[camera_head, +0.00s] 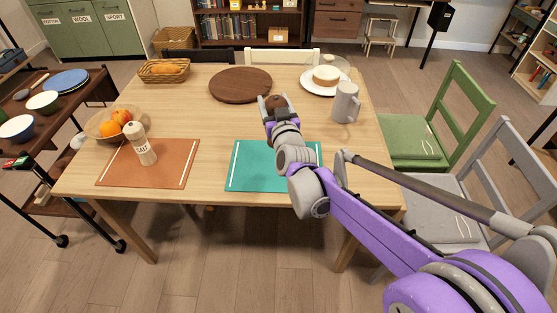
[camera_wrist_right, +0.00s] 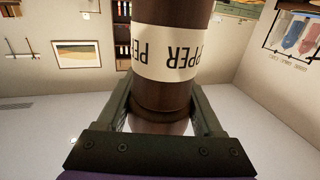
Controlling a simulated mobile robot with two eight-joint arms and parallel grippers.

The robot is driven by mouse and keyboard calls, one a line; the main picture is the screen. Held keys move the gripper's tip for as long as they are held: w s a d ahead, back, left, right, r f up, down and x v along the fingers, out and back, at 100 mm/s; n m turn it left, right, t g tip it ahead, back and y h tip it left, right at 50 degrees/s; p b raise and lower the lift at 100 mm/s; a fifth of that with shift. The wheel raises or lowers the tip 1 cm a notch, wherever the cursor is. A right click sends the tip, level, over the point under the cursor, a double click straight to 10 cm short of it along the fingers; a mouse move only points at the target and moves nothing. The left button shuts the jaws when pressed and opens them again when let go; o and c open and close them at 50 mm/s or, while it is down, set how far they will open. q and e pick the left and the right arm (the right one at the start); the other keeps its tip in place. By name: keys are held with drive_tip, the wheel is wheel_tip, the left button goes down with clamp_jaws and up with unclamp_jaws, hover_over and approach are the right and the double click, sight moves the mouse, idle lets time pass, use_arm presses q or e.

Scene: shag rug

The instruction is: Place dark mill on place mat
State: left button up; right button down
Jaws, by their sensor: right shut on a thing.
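The dark mill (camera_wrist_right: 160,98) is a brown cylinder with a cream label reading PEPPER, upside down in the right wrist view. In the head view its dark top (camera_head: 278,101) shows at the tip of my right gripper (camera_head: 272,112); the rest of it is mostly hidden. My right gripper is shut on the mill, with a finger on each side in the wrist view (camera_wrist_right: 163,110). A teal place mat (camera_head: 240,175) lies at the table's front middle, partly hidden under my arm. A terracotta place mat (camera_head: 172,176) lies to the left. My left gripper is not in view.
A cream SALT mill (camera_head: 145,153) stands on the terracotta mat beside a fruit bowl (camera_head: 97,127). A round dark board (camera_head: 240,84), a grey pitcher (camera_head: 345,103), a plate with cake (camera_head: 326,78) and a bread basket (camera_head: 164,72) are on the table (camera_head: 196,118).

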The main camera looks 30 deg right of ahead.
wheel_tip(320, 180, down, 10)
drive_tip(key=b, duration=0.2)
drive_tip(key=shift+r, duration=0.25)
drive_tip(key=shift+w, duration=0.1)
drive_tip(key=shift+f+b, duration=0.1)
drive_tip(key=shift+b, duration=0.2)
drive_tip(key=shift+c, duration=0.2)
unclamp_jaws()
